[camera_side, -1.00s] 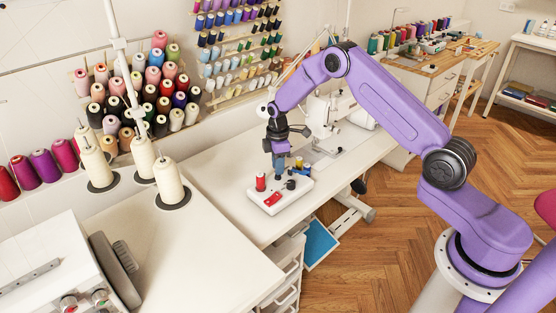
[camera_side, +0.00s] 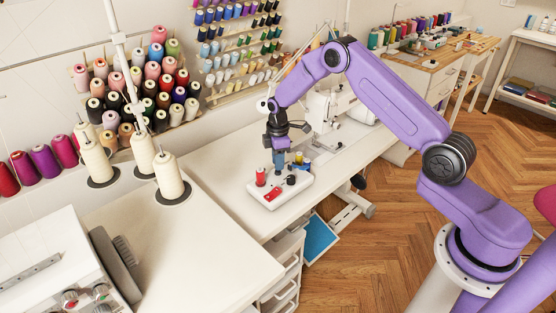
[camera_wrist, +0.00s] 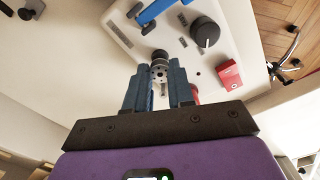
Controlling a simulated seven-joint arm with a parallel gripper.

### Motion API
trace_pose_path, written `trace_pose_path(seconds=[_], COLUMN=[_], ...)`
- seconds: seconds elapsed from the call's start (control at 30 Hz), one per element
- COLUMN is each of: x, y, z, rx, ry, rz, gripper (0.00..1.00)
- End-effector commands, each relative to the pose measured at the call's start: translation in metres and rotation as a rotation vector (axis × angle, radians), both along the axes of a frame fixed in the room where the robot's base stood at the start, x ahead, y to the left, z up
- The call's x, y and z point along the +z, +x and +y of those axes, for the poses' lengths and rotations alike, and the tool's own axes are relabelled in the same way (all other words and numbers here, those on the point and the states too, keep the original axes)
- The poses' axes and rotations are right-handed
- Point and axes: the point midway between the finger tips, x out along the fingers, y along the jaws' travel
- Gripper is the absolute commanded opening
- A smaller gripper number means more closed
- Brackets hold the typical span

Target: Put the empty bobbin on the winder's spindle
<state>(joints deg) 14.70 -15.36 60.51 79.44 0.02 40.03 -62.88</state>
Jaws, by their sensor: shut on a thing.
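The bobbin winder (camera_side: 254,190) is a white base on the table, with a red switch (camera_side: 271,196) and a black knob (camera_side: 291,180). My gripper (camera_side: 279,172) points down over it. In the wrist view, my gripper's blue fingers (camera_wrist: 159,82) are shut on the small grey bobbin (camera_wrist: 158,75), whose holed flange shows between the tips. The bobbin is close to a dark round part (camera_wrist: 160,56) on the winder base (camera_wrist: 125,35). I cannot tell whether the bobbin touches the spindle, which is hidden. The side view does not show the bobbin clearly.
A red thread spool (camera_side: 261,177) stands on the winder's left end, close to my gripper. A blue arm (camera_wrist: 155,10) shows on the winder in the wrist view. A white sewing machine (camera_side: 325,108) stands behind. The table left of the winder (camera_side: 215,170) is clear.

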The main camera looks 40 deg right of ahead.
Motion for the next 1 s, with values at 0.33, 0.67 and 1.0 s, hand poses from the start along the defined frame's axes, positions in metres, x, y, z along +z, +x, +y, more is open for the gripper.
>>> trace_pose_path(seconds=[0.33,0.67,1.0], x=[0.0,0.004,0.013], y=[0.0,0.0,0.0], z=[0.0,0.0,0.0], rx=[0.0,0.0,0.0], ry=[0.0,0.0,0.0], rz=[0.0,0.0,0.0], gripper=[0.0,0.0,0.0])
